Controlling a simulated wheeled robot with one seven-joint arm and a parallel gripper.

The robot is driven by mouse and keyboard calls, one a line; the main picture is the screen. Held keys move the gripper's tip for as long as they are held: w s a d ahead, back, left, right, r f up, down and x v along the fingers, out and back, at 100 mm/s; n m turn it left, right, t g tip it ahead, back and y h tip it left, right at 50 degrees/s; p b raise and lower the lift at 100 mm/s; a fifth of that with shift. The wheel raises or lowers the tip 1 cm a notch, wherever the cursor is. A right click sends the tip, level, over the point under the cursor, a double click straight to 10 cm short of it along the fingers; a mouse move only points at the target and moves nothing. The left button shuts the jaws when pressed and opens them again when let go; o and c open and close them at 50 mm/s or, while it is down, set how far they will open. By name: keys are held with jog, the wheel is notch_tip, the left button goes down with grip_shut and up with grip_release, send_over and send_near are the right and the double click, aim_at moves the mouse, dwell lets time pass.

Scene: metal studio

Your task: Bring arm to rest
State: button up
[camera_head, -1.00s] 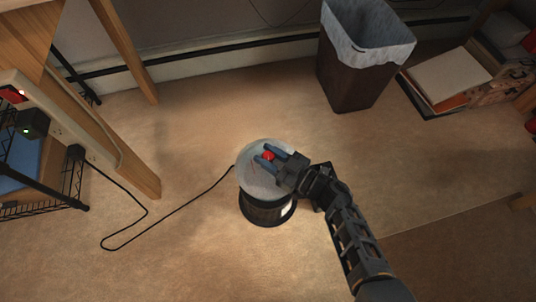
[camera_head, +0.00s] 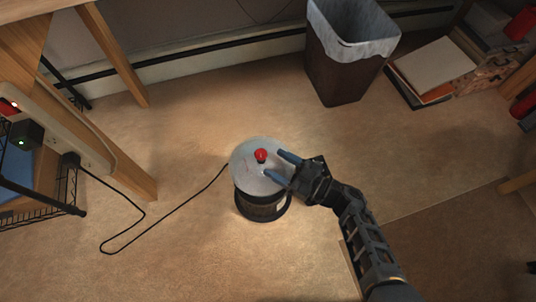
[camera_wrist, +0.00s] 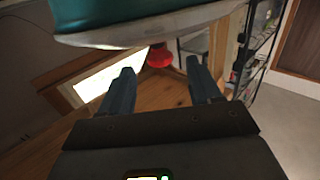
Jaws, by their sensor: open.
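My gripper (camera_head: 275,164) is open, with its two blue-grey fingers spread and nothing between them. It is just right of a red knob (camera_head: 261,156) on the pale round top of a dark cylindrical appliance (camera_head: 262,203) standing on the floor. In the wrist view the knob (camera_wrist: 160,56) is beyond the fingertips, apart from both. My arm reaches in from the lower right.
A black cord (camera_head: 165,222) runs from the appliance to a power strip (camera_head: 62,137) on the left. A wooden desk leg (camera_head: 112,55) and a lined trash bin (camera_head: 345,70) stand behind. Books (camera_head: 434,65) lie at right. Floor around the appliance is mostly clear.

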jog(key=shift+v, duration=0.8)
